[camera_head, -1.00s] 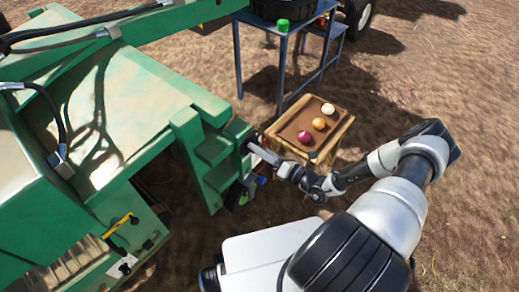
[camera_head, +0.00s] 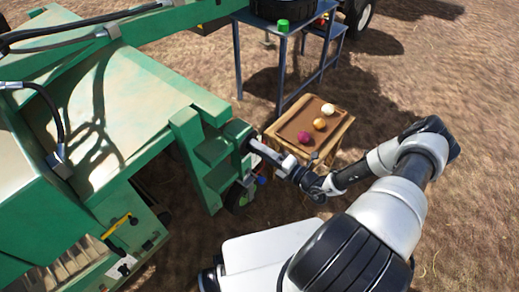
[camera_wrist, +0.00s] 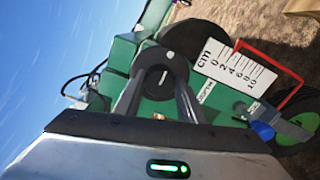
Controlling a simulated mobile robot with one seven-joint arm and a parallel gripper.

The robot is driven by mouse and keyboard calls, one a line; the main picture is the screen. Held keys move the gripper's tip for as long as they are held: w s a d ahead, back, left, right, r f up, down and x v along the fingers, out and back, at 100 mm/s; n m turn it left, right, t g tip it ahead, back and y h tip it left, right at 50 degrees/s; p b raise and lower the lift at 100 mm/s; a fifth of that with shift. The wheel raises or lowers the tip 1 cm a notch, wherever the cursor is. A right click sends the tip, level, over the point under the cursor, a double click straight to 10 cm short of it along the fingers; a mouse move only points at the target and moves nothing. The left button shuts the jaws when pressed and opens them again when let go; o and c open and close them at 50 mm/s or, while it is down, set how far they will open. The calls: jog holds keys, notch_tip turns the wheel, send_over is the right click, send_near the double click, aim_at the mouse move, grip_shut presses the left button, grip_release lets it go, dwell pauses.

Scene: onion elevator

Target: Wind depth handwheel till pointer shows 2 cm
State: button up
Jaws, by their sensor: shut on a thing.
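The depth handwheel (camera_wrist: 197,36) shows in the wrist view as a dark disc behind my fingers, partly hidden by them. My gripper (camera_wrist: 160,72) is shut on a part of it, probably its dark round handle. The white cm scale (camera_wrist: 235,66), marked 0 to 10, is just right of the wheel, tilted. A thin red pointer (camera_wrist: 270,57) runs along the scale's upper side and bends down at its right; I cannot read its exact value. In the head view my gripper (camera_head: 254,147) is at the right side of the green machine (camera_head: 213,150); the wheel is largely hidden there.
A wooden crate (camera_head: 338,138) with several onions stands right of my gripper, close to my forearm. A blue table (camera_head: 262,24) is behind it. Open ground lies right.

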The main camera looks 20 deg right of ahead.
jog(key=o, duration=1)
jog(key=shift+o, duration=0.2)
jog(key=p+v, duration=0.1)
jog(key=v, duration=1.6)
jog(key=shift+s+d, duration=0.15)
jog(key=shift+s, duration=0.05)
